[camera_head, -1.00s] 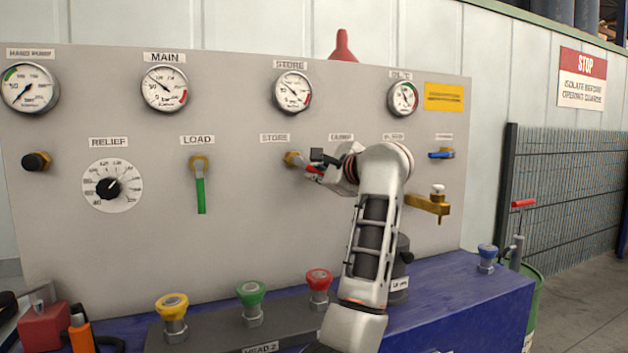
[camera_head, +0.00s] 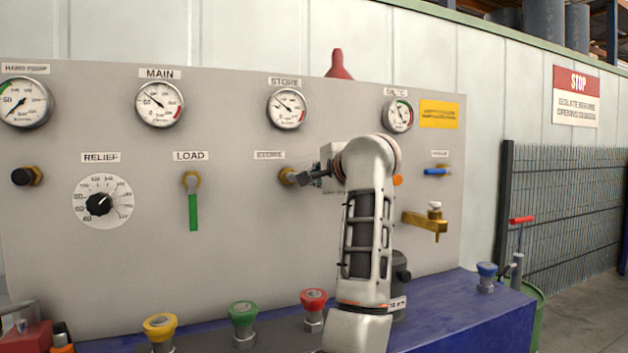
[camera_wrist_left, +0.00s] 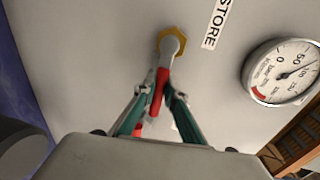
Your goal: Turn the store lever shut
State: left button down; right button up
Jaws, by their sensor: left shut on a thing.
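The store valve's brass fitting (camera_head: 288,176) is on the grey panel below the STORE label, and its hexagonal nut shows in the left wrist view (camera_wrist_left: 172,40). Its lever has a red grip (camera_wrist_left: 158,92) and points away from the nut, roughly rightward along the panel and slightly down. My left gripper (camera_wrist_left: 160,97) is shut on the red grip, one finger on each side. In the head view my left gripper (camera_head: 319,174) is just right of the fitting, and the wrist hides the lever. My right gripper is not in view.
The green load lever (camera_head: 193,212) hangs down to the left. A blue lever (camera_head: 438,172) and a brass tap (camera_head: 425,220) are on the right of the panel. Yellow (camera_head: 160,327), green (camera_head: 243,313) and red (camera_head: 313,300) knobs stand below.

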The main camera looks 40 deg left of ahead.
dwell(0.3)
pick_arm(q)
jog(key=c, duration=2.1)
grip_release()
jog(key=shift+d, duration=0.1)
jog(key=v, duration=1.2)
jog(key=shift+r, duration=0.15)
